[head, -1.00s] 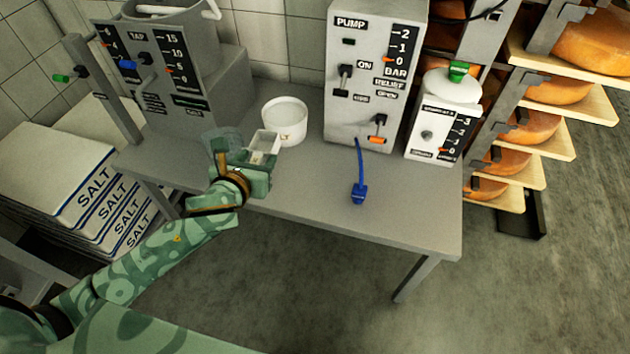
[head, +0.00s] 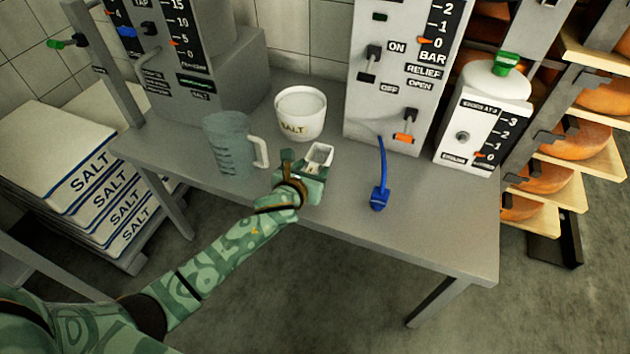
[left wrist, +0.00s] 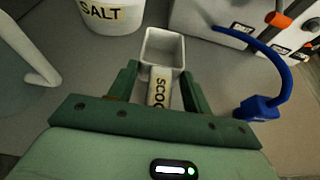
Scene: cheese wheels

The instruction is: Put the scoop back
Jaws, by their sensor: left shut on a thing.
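The scoop is a small white box-shaped cup (head: 319,155) with a handle lettered "SCOO", seen in the left wrist view (left wrist: 162,50). My left gripper (head: 302,165) is shut on the scoop's handle, and the cup points away from me. In the left wrist view the gripper's fingers (left wrist: 160,88) stand on both sides of the handle. The gripper is above the table, in front of the white salt tub (head: 299,118) and a little to its right. The tub also shows at the top of the left wrist view (left wrist: 112,18). My right gripper is not in view.
A clear jug (head: 228,145) stands left of the gripper, its handle towards it. A blue hose end (head: 379,197) hangs from the pump box (head: 395,75) on the right. Salt sacks (head: 75,170) are stacked at left. The table's (head: 420,225) front right is bare.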

